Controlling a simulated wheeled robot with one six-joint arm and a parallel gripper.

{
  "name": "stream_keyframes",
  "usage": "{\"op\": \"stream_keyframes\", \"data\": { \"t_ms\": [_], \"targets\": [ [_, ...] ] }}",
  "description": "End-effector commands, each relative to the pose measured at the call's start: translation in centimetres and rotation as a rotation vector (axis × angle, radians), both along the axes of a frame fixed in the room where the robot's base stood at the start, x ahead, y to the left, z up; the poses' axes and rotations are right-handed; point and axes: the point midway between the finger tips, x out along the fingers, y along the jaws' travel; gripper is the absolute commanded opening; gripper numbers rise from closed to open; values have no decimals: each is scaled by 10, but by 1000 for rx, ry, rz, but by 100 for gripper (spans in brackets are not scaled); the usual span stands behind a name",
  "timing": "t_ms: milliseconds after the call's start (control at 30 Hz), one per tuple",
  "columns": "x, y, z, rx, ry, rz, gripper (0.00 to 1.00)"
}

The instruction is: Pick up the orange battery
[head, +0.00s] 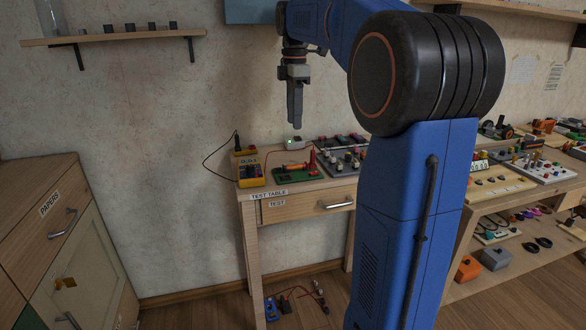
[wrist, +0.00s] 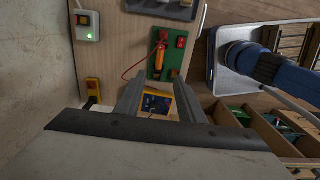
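The orange battery (head: 294,168) lies on a green board (head: 283,175) on the test table. In the wrist view the orange battery (wrist: 156,68) shows beyond my fingertips, on the left part of the green board (wrist: 173,57). My gripper (head: 295,126) points down above the table's back, well above the battery. In the wrist view my gripper (wrist: 159,88) has its two fingers apart with nothing between them; a yellow meter shows through the gap.
The yellow meter (head: 250,172) stands at the table's left. A white box with a green light (head: 294,142) is at the back by the wall. A red wire (head: 271,158) loops beside the battery. A grey board with knobs (head: 342,161) lies to the right.

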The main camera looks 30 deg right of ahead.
Motion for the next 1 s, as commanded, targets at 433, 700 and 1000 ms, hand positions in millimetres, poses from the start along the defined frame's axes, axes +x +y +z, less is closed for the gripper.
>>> {"op": "stream_keyframes", "data": {
  "t_ms": [433, 700, 1000],
  "targets": [
    [-1, 0, -76, 1, 2, -1, 36],
    [-1, 0, -93, 0, 1, -1, 36],
    [-1, -4, -131, 1, 2, -2, 36]
  ]
}}
